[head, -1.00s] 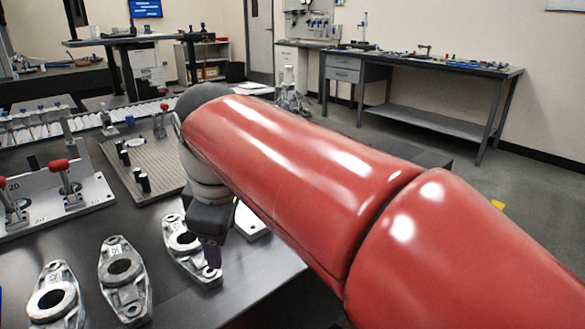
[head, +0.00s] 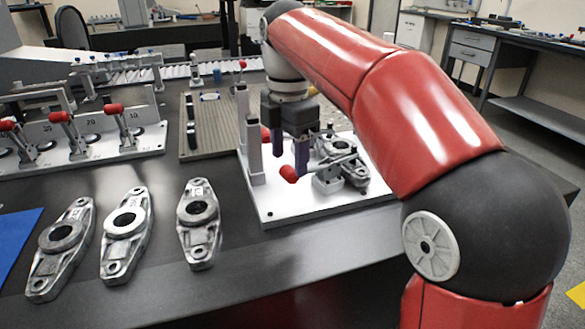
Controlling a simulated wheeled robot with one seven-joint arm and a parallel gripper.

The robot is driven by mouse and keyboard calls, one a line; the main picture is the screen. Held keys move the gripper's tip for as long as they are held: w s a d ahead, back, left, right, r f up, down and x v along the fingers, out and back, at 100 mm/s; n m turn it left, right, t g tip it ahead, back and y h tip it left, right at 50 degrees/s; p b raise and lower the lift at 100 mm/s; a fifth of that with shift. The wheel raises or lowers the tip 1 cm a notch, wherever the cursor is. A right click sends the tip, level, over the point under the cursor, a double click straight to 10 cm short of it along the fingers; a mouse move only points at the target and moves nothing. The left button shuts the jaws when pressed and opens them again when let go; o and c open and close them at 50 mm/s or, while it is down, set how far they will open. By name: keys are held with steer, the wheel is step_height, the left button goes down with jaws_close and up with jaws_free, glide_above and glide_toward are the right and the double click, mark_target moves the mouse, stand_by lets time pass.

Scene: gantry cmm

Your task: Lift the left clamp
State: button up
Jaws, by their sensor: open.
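A toggle clamp with a red handle tip (head: 289,174) lies low on the white fixture plate (head: 272,205), its lever running right toward a grey cast part (head: 338,148). Another red tip (head: 265,133) shows behind and left of the fingers, next to an upright grey post (head: 254,150). Which of these is the left clamp is not clear from this view.
Several loose castings, one of them here (head: 199,222), lie on the dark table at left. A fixture with several red-handled clamps (head: 75,140) stands behind them. A ribbed board (head: 205,125) lies left of the plate. A blue mat (head: 15,240) is at far left.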

steer(key=shift+f, duration=1.45)
jaws_close()
